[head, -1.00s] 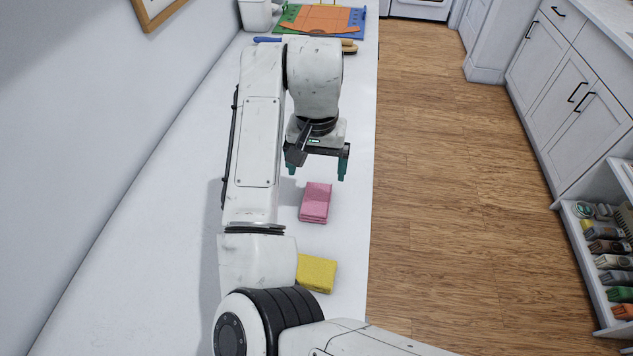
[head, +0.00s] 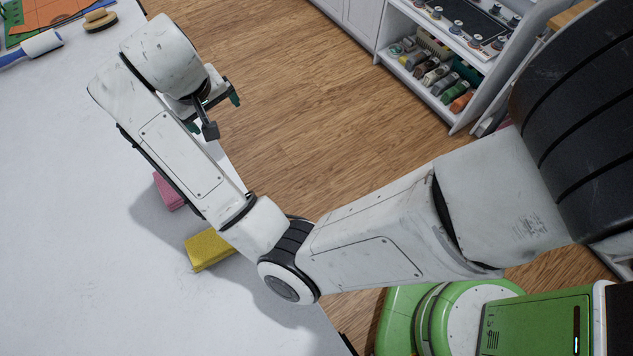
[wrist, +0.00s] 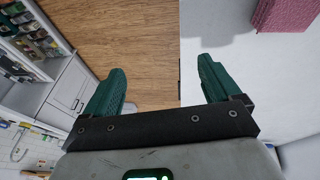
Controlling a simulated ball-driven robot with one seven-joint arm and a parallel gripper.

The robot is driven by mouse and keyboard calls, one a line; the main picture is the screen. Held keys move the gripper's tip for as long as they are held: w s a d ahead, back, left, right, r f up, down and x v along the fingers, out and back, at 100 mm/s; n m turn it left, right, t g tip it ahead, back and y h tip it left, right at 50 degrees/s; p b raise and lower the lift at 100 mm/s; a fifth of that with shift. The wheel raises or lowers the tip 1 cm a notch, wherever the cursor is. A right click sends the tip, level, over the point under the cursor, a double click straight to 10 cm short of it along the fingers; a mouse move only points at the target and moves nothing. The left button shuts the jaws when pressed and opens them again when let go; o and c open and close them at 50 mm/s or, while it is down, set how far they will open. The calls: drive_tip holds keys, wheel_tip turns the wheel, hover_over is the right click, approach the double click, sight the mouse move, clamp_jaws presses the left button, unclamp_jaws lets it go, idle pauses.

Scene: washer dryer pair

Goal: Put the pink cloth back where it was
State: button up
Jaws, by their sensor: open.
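The pink cloth (head: 168,190) lies folded on the white counter, partly hidden behind my arm in the head view. In the wrist view the pink cloth (wrist: 274,15) shows at the top right, cut off by the picture edge. My gripper (head: 214,112) is open and empty. It hangs by the counter's edge, apart from the cloth. In the wrist view the two green fingers of my gripper (wrist: 160,88) are spread, with floor and the counter edge between them.
A yellow cloth or sponge (head: 208,249) lies on the counter (head: 70,200) near the pink cloth. A lint roller (head: 38,46) and a brush (head: 100,20) lie at the far end. An open shelf unit (head: 440,70) with several items stands across the wooden floor. The counter's left part is clear.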

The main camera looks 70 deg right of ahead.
drive_tip(key=s+d+f+n, duration=0.2)
drive_tip(key=s+d+f, duration=0.1)
drive_tip(key=s+f, duration=0.35)
drive_tip(key=s+a+f+n+y, duration=0.1)
drive_tip(key=s+a+f, duration=0.3)
drive_tip(key=s, duration=0.5)
drive_tip(key=s+a+f+n+y, duration=0.2)
drive_tip(key=s+a+f, duration=0.2)
drive_tip(key=s, duration=0.5)
drive_tip(key=shift+s+a+f+n+g, duration=0.3)
drive_tip(key=shift+s+a+f+n, duration=0.1)
drive_tip(key=shift+a, duration=0.4)
